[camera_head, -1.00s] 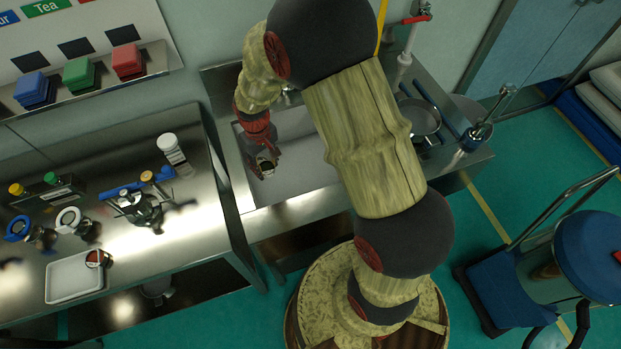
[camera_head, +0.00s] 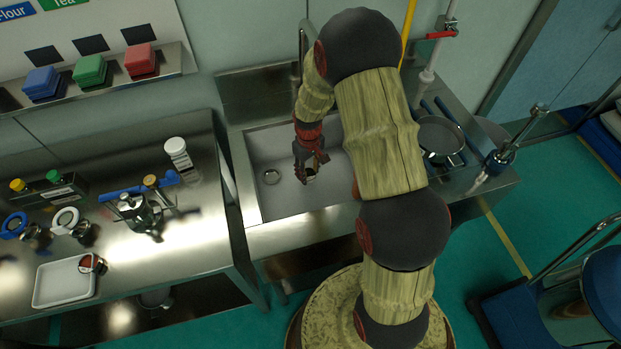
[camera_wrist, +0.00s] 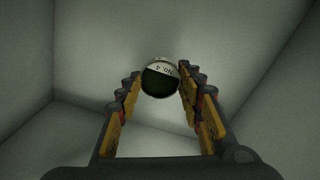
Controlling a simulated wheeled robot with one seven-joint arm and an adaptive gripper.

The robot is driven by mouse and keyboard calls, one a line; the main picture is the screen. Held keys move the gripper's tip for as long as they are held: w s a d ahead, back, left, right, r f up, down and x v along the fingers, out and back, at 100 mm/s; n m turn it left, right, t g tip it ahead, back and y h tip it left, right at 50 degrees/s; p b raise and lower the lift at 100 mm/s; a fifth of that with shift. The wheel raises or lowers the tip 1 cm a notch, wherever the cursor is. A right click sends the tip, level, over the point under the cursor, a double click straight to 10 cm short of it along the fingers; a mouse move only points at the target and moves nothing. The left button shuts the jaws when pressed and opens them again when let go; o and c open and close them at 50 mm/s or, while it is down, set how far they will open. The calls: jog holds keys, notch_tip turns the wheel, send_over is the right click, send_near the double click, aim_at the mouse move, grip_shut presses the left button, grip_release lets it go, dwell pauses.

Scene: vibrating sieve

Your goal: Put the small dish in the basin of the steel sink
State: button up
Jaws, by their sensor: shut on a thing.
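The steel sink (camera_head: 238,243) stands in the middle, with a grey rectangular basin (camera_head: 283,203) and a round drain at its left. My gripper (camera_head: 311,170) points down over the basin, right of the drain. In the wrist view my gripper (camera_wrist: 160,92) is shut on the small dish (camera_wrist: 159,78), round with a dark inside and a pale band marked "No. 4". The small dish (camera_head: 310,173) is tiny in the head view. Pale basin walls and floor surround it in the wrist view. I cannot tell its exact height over the floor.
A faucet (camera_head: 303,40) rises behind the basin. A pan (camera_head: 440,136) lies on the sink's right side. The left steel table (camera_head: 190,235) holds a white tray (camera_head: 62,284), a white bottle (camera_head: 178,152) and several small jars. The basin floor around the drain is clear.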

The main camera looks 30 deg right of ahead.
aim_at(310, 175)
jog(key=shift+w+d+f+b, duration=0.15)
jog(key=shift+f+b, duration=0.35)
jog(key=shift+f, duration=0.5)
jog(key=shift+d+f+b, duration=0.25)
jog(key=shift+f+b, duration=0.2)
jog(key=shift+f, duration=0.55)
jog(key=shift+f, duration=0.15)
jog(key=o, duration=1.1)
